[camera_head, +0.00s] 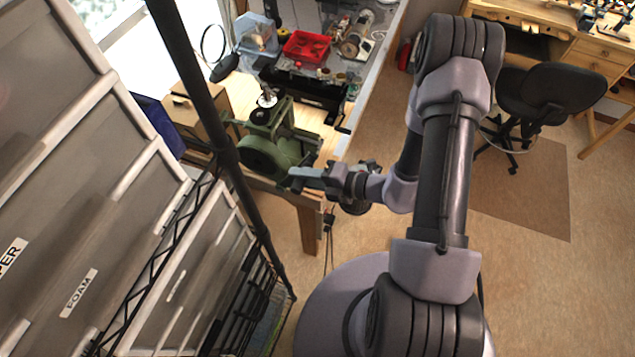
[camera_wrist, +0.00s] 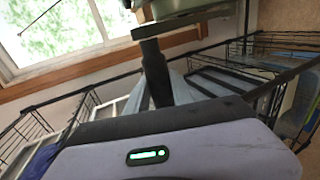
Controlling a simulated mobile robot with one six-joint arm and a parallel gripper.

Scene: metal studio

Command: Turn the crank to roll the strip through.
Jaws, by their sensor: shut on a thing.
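My gripper (camera_head: 322,180) is beside the mill at the bench's front edge. It is shut on the crank's handle. In the wrist view, the crank shows as a flat grey arm (camera_wrist: 190,22) with a dark upright handle (camera_wrist: 155,72) below it. The handle's lower end is hidden behind my gripper's housing. I cannot make out the strip in either view.
A red tray (camera_head: 306,46) and small tools lie farther back on the bench. Storage drawers (camera_head: 85,255) on a black wire rack (camera_head: 235,325) stand close at the left. A black chair (camera_head: 550,92) stands at the right; the floor between (camera_head: 530,270) is clear.

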